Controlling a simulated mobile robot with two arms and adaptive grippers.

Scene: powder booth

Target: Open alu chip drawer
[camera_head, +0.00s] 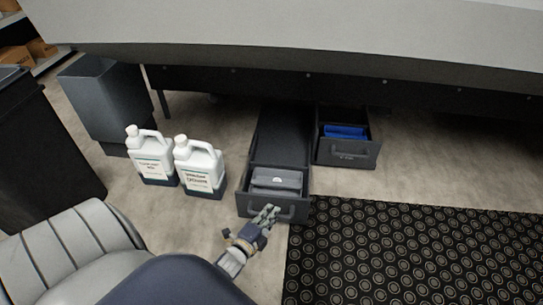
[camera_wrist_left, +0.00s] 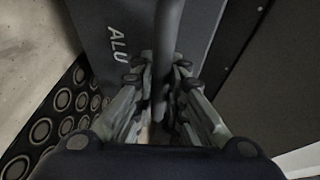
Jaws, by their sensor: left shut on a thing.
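The alu chip drawer (camera_head: 242,196) is a dark grey drawer under the bench, pulled out toward me, with a grey object (camera_head: 277,180) inside it. In the left wrist view its front (camera_wrist_left: 112,70) carries the letters "ALU". My left gripper (camera_head: 266,213) is at the front of this drawer. In the left wrist view its fingers (camera_wrist_left: 160,85) close on both sides of the drawer's dark bar handle (camera_wrist_left: 167,50). The fingers and arm hide part of the drawer front. My right gripper does not show.
A second drawer (camera_head: 347,154) with blue contents stands open to the right. Two white jugs (camera_head: 154,160) (camera_head: 199,168) stand on the floor left of the drawer, near a grey bin (camera_head: 98,92). A patterned black mat (camera_head: 400,255) covers the floor at right.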

